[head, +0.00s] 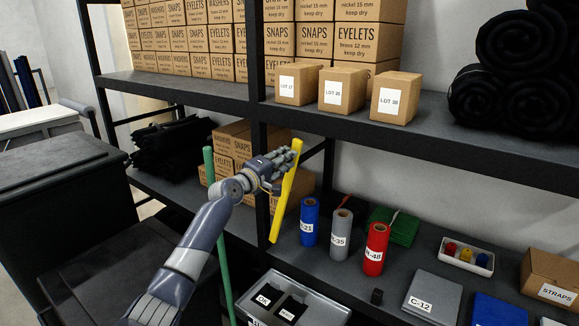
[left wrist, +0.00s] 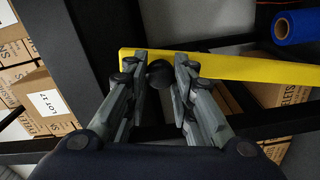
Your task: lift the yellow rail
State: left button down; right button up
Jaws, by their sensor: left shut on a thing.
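The yellow rail (head: 284,201) is a long flat bar, held nearly upright and tilted in the head view, in front of the shelf rack. My left gripper (head: 289,158) is shut on it near its upper end. In the left wrist view the yellow rail (left wrist: 245,67) crosses at the fingertips of my left gripper (left wrist: 160,75) and runs off to the right edge. The rail's lower end hangs free in the air above the lower shelf level. My right gripper is in neither view.
A green pole (head: 217,230) stands left of the rail. Blue (head: 309,222), grey (head: 341,234) and red (head: 375,248) rolls stand on the lower shelf, right of the rail. A grey tray (head: 290,290) with black items lies below. Small LOT boxes (head: 341,90) sit on the shelf above.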

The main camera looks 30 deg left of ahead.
pick_arm(q)
jog(key=c, duration=1.4)
grip_release()
jog(key=shift+o, duration=0.2)
jog(key=s, duration=1.2)
jog(key=shift+a, duration=0.15)
